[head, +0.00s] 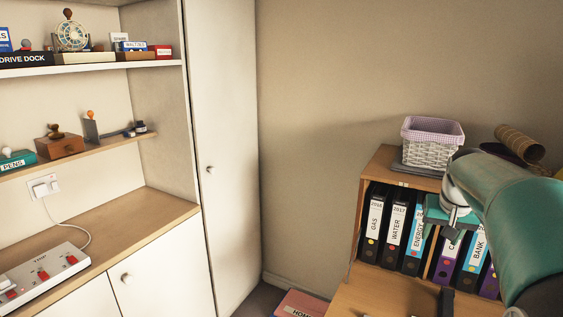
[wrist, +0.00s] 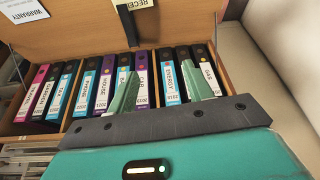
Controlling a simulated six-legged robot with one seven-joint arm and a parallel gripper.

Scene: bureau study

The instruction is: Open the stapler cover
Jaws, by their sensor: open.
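I cannot pick out a stapler with certainty in either view. A small dark upright object (head: 447,301) stands on the wooden surface at the bottom right of the head view, too little shown to name. A low dark object (head: 118,132) on the middle left shelf is also too small to name. My gripper (head: 443,232) is in front of the binder shelf in the head view, partly hidden by my arm. In the wrist view its two pale green fingers (wrist: 160,92) are apart with nothing between them, pointing toward the binders.
Ring binders (wrist: 97,85) fill the wooden bureau (head: 370,160); a wicker basket (head: 432,133) and a brown roll (head: 519,144) are on top. Left are shelves (head: 90,68) of small items and a counter (head: 130,232) with a power strip (head: 45,275). A tall white cupboard (head: 222,130) stands between.

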